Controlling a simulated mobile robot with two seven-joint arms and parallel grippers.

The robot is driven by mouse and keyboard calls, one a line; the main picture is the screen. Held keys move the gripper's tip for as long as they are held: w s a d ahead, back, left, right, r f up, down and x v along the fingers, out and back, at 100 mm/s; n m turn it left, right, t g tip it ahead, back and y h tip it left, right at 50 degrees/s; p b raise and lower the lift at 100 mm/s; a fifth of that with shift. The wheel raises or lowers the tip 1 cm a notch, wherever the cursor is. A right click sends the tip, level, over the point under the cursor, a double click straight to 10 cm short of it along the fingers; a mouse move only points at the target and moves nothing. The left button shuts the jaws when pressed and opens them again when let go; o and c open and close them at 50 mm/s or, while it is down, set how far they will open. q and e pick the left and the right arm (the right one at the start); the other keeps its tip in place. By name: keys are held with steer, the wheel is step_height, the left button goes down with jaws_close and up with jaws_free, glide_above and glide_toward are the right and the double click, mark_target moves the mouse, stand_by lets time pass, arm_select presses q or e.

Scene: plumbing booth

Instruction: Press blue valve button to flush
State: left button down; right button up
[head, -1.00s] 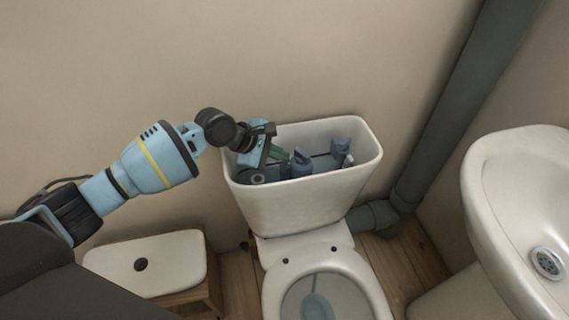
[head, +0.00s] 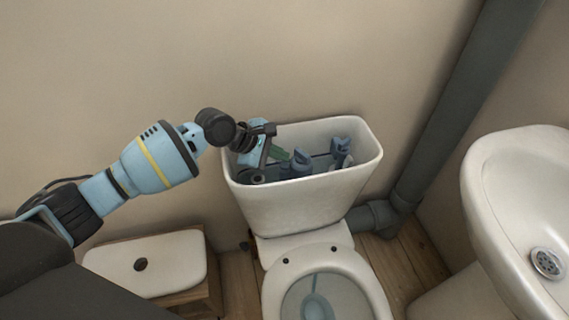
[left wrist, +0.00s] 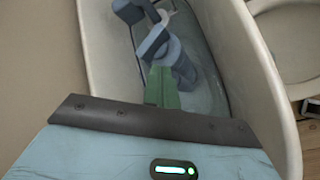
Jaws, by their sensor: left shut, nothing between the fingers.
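The open white cistern (head: 290,205) stands behind the toilet bowl, with blue-grey valve parts inside. One blue valve (head: 300,160) stands near the middle of the cistern, and another blue fitting (head: 341,148) stands to its right. My left gripper (head: 281,154) reaches into the cistern from the left. Its green fingers are shut and empty, just left of the middle valve. In the left wrist view, the green fingertips (left wrist: 161,85) are at or very near the blue valve (left wrist: 180,62); I cannot tell whether they touch. No separate button can be made out. My right gripper is not in view.
The toilet bowl (head: 372,290) is below the cistern. A white lid (head: 180,262) lies on a wooden stand at left. A washbasin (head: 490,190) stands at right, and a grey pipe (head: 460,100) runs down the wall. The cistern rim surrounds my gripper.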

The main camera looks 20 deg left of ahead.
arm_select(q)
steer(key=shift+f, duration=0.1)
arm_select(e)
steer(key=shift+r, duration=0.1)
arm_select(q)
steer(key=shift+f+p, duration=0.3)
steer(key=shift+p, duration=0.1)
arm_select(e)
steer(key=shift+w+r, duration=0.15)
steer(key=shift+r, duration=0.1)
